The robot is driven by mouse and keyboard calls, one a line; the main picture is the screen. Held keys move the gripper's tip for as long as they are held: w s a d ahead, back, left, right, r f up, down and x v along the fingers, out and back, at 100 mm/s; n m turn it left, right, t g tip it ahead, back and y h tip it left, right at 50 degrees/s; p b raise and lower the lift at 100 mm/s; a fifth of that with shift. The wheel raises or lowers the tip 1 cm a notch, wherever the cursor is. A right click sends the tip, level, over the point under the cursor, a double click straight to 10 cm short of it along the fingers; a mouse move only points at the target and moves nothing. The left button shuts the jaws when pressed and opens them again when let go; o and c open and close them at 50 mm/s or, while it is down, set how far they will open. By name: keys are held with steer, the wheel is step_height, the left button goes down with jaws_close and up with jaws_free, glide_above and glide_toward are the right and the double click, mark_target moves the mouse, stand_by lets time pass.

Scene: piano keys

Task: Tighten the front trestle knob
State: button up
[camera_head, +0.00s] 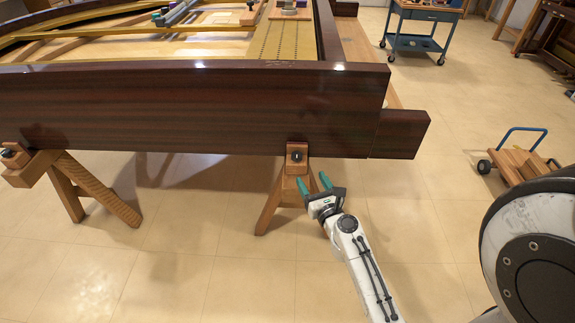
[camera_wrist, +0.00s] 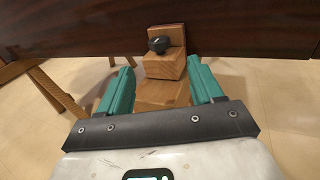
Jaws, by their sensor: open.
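A wooden trestle (camera_head: 271,206) stands under the dark piano case (camera_head: 200,105). Its black knob (camera_head: 297,156) sits on the front face of an upright wooden block against the case. In the wrist view the knob (camera_wrist: 158,45) is ahead of my gripper, a little above the fingertips in the picture. My gripper (camera_head: 314,183) is open, with its two green fingers apart. In the wrist view my gripper (camera_wrist: 161,76) has its fingers on either side of the lower wooden block (camera_wrist: 165,67). Nothing is held, and the fingers do not touch the knob.
A second trestle (camera_head: 75,190) with a dark knob (camera_head: 9,153) stands at the left. A blue tool cart (camera_head: 422,42) and a low wooden trolley (camera_head: 522,163) are at the right. The tiled floor (camera_head: 200,275) in front is clear.

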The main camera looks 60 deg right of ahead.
mark_target(299, 159)
steer(key=x, duration=1)
steer(key=shift+w, duration=0.1)
steer(key=c, duration=1.1)
